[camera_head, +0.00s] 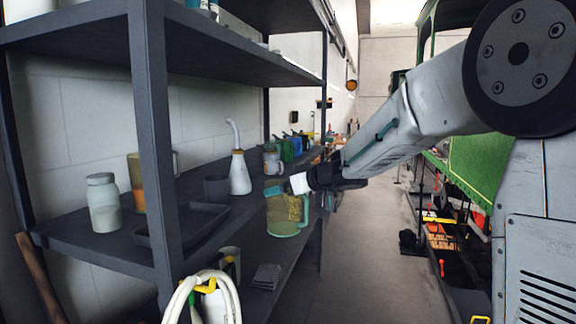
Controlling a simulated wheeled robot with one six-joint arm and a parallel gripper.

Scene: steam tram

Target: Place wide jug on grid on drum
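A wide jug (284,214), see-through yellow-green with a teal rim and handle, hangs in front of the middle shelf's edge. The jug is about upright. I cannot make out a drum with a grid on it in this view.
A dark shelf rack (100,236) fills the left, holding a lidded jar (103,205), a white spouted bottle (240,175), a dark tray (150,238) and several cups and jugs. White hose loops (228,294) hang in front. The aisle floor (370,260) is clear; a green tram (478,165) stands right.

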